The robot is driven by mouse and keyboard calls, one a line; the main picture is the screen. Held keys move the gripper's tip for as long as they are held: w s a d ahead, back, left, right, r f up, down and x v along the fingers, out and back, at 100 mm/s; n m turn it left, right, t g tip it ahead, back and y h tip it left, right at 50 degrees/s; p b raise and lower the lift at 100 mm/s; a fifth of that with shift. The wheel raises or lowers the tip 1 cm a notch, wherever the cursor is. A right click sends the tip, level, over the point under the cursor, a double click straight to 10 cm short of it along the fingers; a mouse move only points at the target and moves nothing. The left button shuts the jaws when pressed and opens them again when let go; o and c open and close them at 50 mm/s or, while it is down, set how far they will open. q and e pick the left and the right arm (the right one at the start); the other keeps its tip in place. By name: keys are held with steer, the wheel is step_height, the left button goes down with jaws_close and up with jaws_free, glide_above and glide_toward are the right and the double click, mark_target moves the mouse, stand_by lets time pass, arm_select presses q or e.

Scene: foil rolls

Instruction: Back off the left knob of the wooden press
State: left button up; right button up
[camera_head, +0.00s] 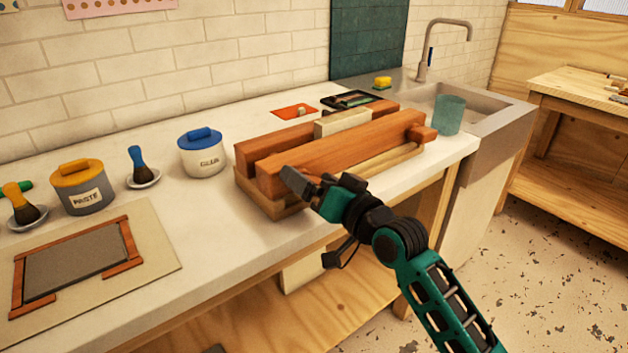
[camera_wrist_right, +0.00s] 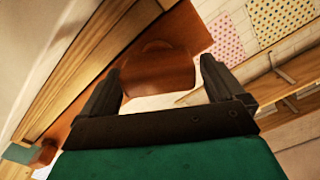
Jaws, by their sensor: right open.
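The wooden press (camera_head: 345,150) lies on the counter, with two reddish-brown beams on a paler base. A pale block (camera_head: 343,123) is held between the beams. The right knob (camera_head: 430,133) sticks out at the front beam's right end. My right gripper (camera_head: 299,184) is at the front beam's left end and hides the left knob in the head view. In the right wrist view, the brown left knob (camera_wrist_right: 157,72) shows between the open fingers of my right gripper (camera_wrist_right: 165,90). I cannot tell whether the fingers touch it. My left gripper is out of view.
A glue pot (camera_head: 202,158), a paste pot (camera_head: 84,190) and brushes stand left of the press. A framed grey panel (camera_head: 75,260) lies at the front left. A teal cup (camera_head: 449,115) stands close by the right knob, beside the sink (camera_head: 490,107).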

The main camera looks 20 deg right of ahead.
steer(key=c, duration=1)
steer(key=shift+r+n+p, duration=0.25)
steer(key=shift+n+p, duration=0.55)
steer(key=shift+o, duration=0.2)
steer(key=shift+s+a+n+p, duration=0.1)
steer(key=shift+n+p, duration=0.65)
steer(key=shift+n, duration=0.25)
steer(key=shift+f+n, duration=0.15)
steer(key=shift+n, duration=0.25)
steer(key=o, duration=1)
steer(key=shift+a, duration=0.1)
steer(key=shift+c, duration=0.2)
steer(key=shift+s, duration=0.1)
